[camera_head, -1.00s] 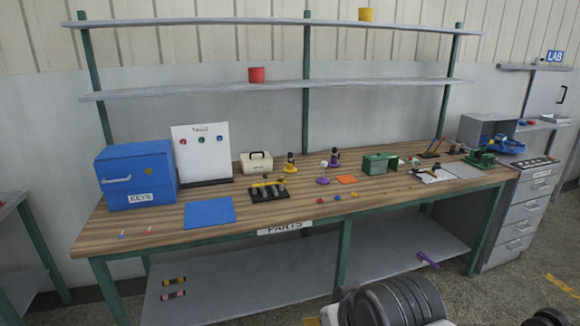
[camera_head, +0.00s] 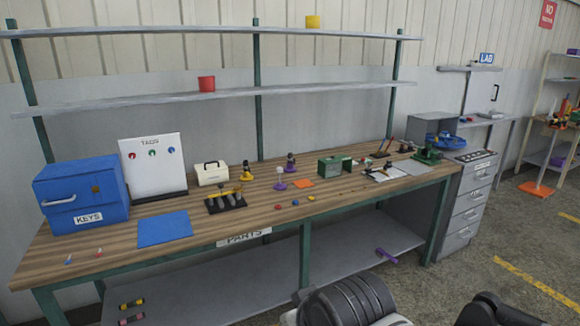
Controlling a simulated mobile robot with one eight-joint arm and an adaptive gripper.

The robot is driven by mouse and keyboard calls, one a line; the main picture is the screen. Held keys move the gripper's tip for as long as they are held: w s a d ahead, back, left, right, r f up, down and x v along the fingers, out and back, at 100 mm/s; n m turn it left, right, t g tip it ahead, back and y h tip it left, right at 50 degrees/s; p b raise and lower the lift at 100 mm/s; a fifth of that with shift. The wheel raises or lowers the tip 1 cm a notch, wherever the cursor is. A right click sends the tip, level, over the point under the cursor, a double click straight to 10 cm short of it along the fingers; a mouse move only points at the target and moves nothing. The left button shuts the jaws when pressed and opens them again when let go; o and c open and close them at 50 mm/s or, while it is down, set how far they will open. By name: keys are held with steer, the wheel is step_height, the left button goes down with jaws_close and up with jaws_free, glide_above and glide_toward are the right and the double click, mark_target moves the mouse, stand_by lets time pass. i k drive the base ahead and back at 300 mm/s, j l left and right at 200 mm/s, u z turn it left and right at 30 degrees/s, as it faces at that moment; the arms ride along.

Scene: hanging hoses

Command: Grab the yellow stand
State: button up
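A small yellow stand (camera_head: 246,174) is upright on the wooden workbench, with a dark piece in or on it. It is right of the cream box and left of the purple stands. One purple stand (camera_head: 280,184) holds a white ball-topped piece, and another purple stand (camera_head: 291,168) holds a dark piece. My gripper is not in view. Dark ribbed and white parts of my own body show at the bottom edge, well apart from the yellow stand.
On the workbench (camera_head: 115,257) are a blue KEYS box (camera_head: 82,190), a tag board (camera_head: 154,160), a blue mat (camera_head: 164,229), a black rack (camera_head: 226,204) and a green box (camera_head: 334,166). Two shelves hang above. A drawer cabinet (camera_head: 466,215) stands right, with open floor beyond.

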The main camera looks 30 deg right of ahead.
mark_target(246, 176)
steer(key=i+j+z, duration=0.15)
steer(key=i+j, duration=0.25)
steer(key=i+j+z, duration=0.2)
steer(key=i+j, duration=0.3)
steer(key=i+j+z, duration=0.15)
steer(key=i+j, duration=0.4)
steer(key=i+j+z, duration=0.15)
steer(key=i+j, duration=0.3)
steer(key=j, duration=0.2)
